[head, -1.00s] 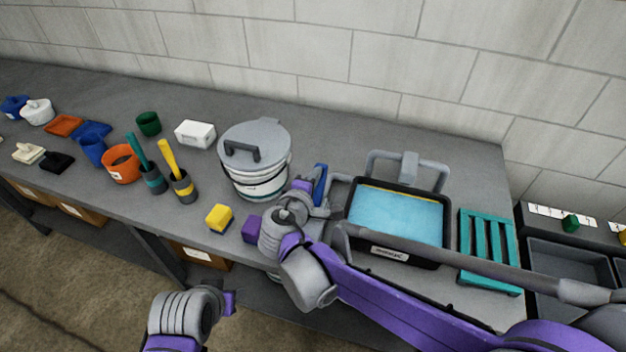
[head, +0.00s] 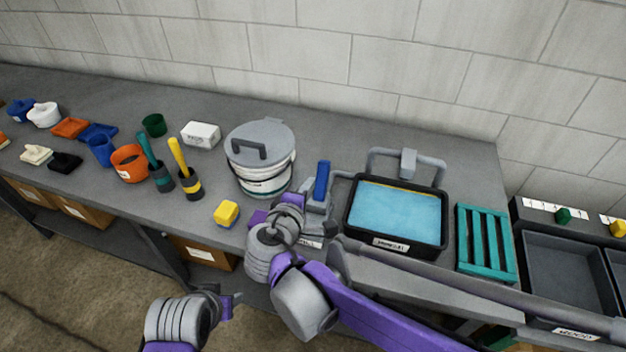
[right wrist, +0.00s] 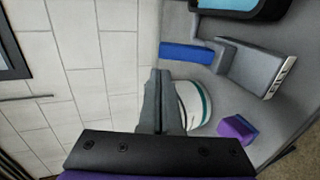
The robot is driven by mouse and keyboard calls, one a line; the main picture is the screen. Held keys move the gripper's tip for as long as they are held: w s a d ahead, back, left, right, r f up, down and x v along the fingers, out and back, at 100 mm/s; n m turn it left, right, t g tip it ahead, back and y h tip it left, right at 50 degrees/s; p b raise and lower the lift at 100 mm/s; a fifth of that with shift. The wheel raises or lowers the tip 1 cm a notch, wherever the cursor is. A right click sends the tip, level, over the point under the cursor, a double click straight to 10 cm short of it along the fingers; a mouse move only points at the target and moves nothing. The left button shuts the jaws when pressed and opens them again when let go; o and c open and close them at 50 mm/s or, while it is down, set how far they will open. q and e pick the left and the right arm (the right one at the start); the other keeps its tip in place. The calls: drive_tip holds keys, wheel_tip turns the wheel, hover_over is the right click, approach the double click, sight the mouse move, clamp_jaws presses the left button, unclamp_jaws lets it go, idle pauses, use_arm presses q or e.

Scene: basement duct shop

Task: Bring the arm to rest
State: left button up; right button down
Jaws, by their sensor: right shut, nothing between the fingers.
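My right arm (head: 385,315) reaches in from the right, bent at the front edge of the bench. My right gripper (head: 291,210) is above the bench in front of the lidded white bucket. Its grey fingers (right wrist: 158,78) are shut and empty in the right wrist view, with the bucket (right wrist: 193,105) partly hidden behind them. My left gripper (head: 232,301) is low at the bottom of the head view, in front of the bench and apart from everything; its fingers are too small to judge.
A black tray of blue liquid (head: 398,212) and a teal rack (head: 485,242) stand to the right. The bucket (head: 260,160) stands behind.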

drive_tip(key=s+d+f+m+g+y, duration=0.2)
drive_tip(key=s+d+f+m, duration=0.4)
drive_tip(key=s+d, duration=0.3)
drive_tip(key=s+d+f+m+g+y, duration=0.2)
drive_tip(key=s+d+f+m+g, duration=0.3)
drive_tip(key=s+d+m, duration=0.3)
drive_tip(key=shift+s+d+f+g, duration=0.3)
drive_tip(key=shift+s+d+f, duration=0.25)
drive_tip(key=shift+s, duration=0.65)
